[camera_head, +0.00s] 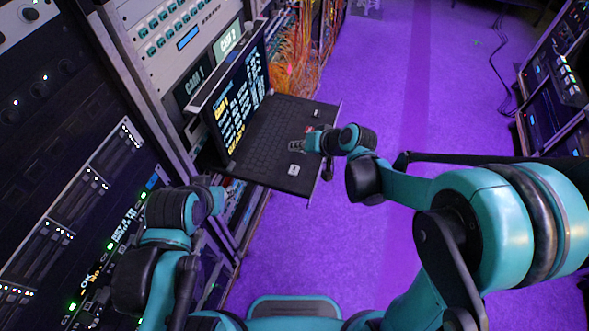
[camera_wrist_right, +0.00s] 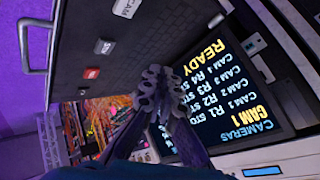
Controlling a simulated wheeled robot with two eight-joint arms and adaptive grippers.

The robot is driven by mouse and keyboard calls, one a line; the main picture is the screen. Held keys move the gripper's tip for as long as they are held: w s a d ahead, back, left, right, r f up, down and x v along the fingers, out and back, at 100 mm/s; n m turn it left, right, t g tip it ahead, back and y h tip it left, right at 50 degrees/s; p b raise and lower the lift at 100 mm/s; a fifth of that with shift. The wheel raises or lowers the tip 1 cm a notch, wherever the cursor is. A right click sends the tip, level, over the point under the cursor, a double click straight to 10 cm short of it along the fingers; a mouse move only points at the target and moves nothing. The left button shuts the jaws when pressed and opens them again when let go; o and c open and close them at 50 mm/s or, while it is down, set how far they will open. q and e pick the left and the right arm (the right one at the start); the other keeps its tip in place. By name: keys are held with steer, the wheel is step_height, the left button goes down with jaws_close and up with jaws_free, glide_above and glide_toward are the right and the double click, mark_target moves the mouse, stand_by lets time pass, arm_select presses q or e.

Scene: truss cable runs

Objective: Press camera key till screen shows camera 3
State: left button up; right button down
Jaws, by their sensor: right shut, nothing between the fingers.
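The screen (camera_head: 238,100) stands at the back of a dark pull-out keyboard drawer (camera_head: 262,140). In the right wrist view the screen (camera_wrist_right: 226,88) reads "CAMERAS", "CAM 1" in yellow, a list of lines and "READY". A pale key marked CAM (camera_head: 294,169) sits near the drawer's near edge; it also shows at the top of the right wrist view (camera_wrist_right: 124,8). My right gripper (camera_head: 297,145) is shut and empty over the drawer, apart from the CAM key in the picture. My left gripper (camera_head: 216,196) is left of the drawer; its fingers are not clear.
A red key (camera_wrist_right: 92,73) and pale keys (camera_wrist_right: 104,46) line the drawer's outer side. A handle rail (camera_wrist_right: 38,45) runs along its edge. Racks stand left and right, with orange cables (camera_head: 292,50) behind the drawer. The purple floor (camera_head: 400,90) is open.

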mark_target(296, 171)
steer(key=shift+f, duration=0.1)
step_height(296, 171, down, 8)
steer(key=b, duration=0.6)
steer(key=shift+b, duration=0.35)
steer(key=shift+f, duration=0.3)
steer(key=shift+b, duration=0.35)
steer(key=shift+f+b, duration=0.35)
steer(key=shift+f, duration=0.05)
steer(key=shift+f+b, duration=0.4)
steer(key=shift+b, duration=0.05)
stand_by(0.7)
steer(key=shift+r, duration=0.1)
steer(key=shift+r+p, duration=0.65)
steer(key=shift+r, duration=0.1)
